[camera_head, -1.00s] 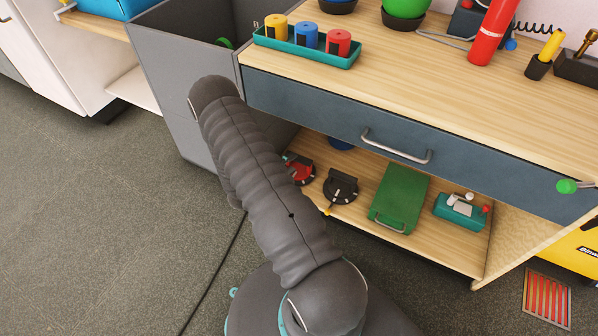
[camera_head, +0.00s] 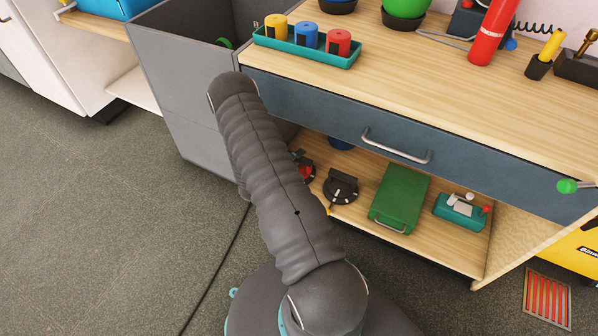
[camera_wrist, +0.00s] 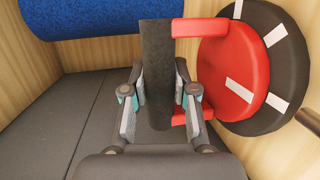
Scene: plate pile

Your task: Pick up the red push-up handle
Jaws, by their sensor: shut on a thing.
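The red push-up handle (camera_wrist: 235,75) has a red bracket, a dark grip bar and a round black base with white marks. In the wrist view it is at the right and centre. My gripper (camera_wrist: 160,100) is shut on its dark grip bar, one finger on each side. In the head view the red handle (camera_head: 305,173) shows only in part on the lower shelf, beside my arm.
A black push-up handle (camera_head: 341,187), a green case (camera_head: 399,195) and a teal box (camera_head: 460,211) stand to the right on the lower shelf (camera_head: 350,212). A blue roll (camera_wrist: 100,14) lies behind. The drawer front (camera_head: 300,111) and worktop are above; a grey bin (camera_head: 180,85) stands left.

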